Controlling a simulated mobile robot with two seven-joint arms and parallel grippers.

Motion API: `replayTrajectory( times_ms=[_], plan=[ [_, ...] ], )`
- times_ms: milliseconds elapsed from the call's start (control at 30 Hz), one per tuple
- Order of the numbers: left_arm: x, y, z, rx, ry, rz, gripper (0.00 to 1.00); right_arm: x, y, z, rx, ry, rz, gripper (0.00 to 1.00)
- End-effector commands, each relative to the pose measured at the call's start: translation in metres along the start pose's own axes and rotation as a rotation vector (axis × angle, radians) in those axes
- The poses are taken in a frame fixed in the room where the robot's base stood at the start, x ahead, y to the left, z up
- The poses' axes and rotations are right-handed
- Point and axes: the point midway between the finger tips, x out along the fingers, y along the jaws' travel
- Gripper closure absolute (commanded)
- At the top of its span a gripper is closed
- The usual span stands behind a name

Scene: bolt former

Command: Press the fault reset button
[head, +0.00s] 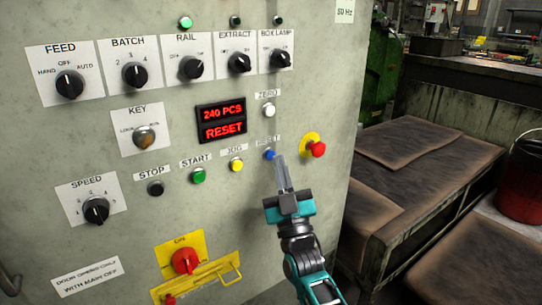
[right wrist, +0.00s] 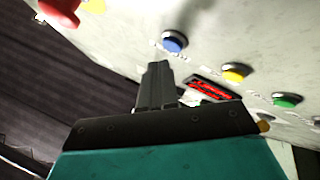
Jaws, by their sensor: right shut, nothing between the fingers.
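The blue reset button (head: 270,154) sits on the grey control panel (head: 225,262), under a small label reading RESET. It also shows in the right wrist view (right wrist: 174,41), just beyond my fingertips. My right gripper (head: 280,158) is shut and empty. Its fingertips are right beside the blue button in the head view; in the right wrist view the gripper (right wrist: 158,66) has a small gap to the button. I cannot tell whether they touch. The red display (head: 222,121) reads "240 PCS" and "RESET". My left gripper is not in view.
A red mushroom button (head: 318,149) on a yellow plate is close to the right. The yellow jog button (head: 236,165), green start button (head: 198,176) and white zero button (head: 268,110) are near. A red rotary switch (head: 185,261) is lower left. A low brown-topped bench (head: 400,185) stands right.

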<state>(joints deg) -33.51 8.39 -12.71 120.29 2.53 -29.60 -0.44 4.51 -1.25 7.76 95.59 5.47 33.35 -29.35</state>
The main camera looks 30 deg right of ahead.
Motion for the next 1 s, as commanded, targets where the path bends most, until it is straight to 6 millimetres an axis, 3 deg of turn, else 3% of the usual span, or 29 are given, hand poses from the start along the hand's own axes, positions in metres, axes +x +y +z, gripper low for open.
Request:
replayTrajectory(
  times_ms=[1000],
  plan=[
    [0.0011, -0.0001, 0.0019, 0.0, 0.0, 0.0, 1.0, 0.0071, -0.0053, 0.0054, 0.0, 0.0, 0.0, 1.0]
  ],
)
